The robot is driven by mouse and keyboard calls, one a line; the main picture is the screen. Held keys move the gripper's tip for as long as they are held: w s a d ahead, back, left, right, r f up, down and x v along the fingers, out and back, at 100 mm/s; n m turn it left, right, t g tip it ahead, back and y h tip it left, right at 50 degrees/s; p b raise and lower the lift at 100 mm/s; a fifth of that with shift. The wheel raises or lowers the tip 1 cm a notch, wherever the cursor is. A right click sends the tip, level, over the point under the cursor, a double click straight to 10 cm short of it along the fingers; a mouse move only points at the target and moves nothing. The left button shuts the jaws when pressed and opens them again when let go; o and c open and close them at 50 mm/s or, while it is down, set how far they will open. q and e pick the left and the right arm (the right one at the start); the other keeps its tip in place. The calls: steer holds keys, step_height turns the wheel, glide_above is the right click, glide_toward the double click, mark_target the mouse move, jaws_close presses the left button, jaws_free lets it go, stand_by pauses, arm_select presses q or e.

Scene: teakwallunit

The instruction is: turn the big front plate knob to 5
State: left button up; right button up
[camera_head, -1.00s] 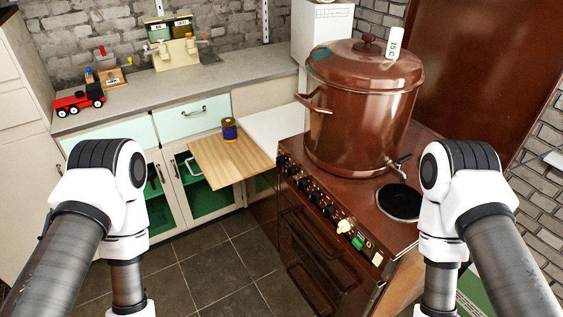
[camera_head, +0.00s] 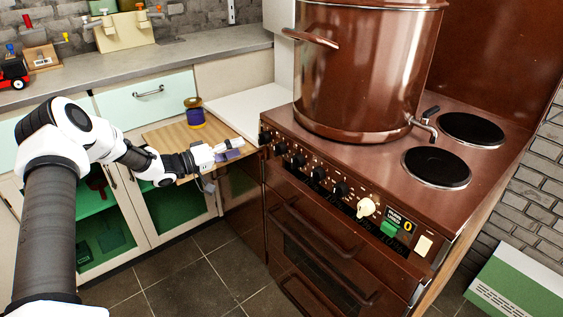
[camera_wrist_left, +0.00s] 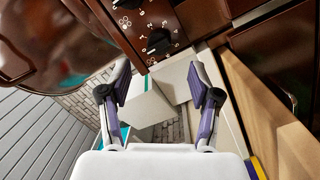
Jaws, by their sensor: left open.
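The brown stove's front panel (camera_head: 330,190) carries a slanted row of black knobs (camera_head: 341,189) and one cream knob (camera_head: 366,207). I cannot tell which one is for the big front plate. A small dark display (camera_head: 408,226) near the panel's right end reads 0. My left gripper (camera_head: 238,150) is open and empty, to the left of the panel's left end and apart from it. In the left wrist view, a black knob (camera_wrist_left: 158,40) with white marks around it shows beyond and above the open fingertips (camera_wrist_left: 161,82). My right gripper is out of view.
A big brown pot (camera_head: 365,75) with a tap stands on the stove's left part. Two black hotplates (camera_head: 436,167) are bare at right. A wooden board (camera_head: 185,135) with a purple-and-yellow tin (camera_head: 195,113) lies left of the stove. A green-and-white box (camera_head: 520,285) is at lower right.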

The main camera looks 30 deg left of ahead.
mark_target(259, 140)
arm_select(q)
steer(key=b+x, duration=0.2)
steer(key=x, duration=0.5)
steer(key=shift+w+d+r, duration=0.1)
steer(key=shift+w, duration=0.3)
steer(key=shift+s, duration=0.1)
steer(key=c, duration=1.1)
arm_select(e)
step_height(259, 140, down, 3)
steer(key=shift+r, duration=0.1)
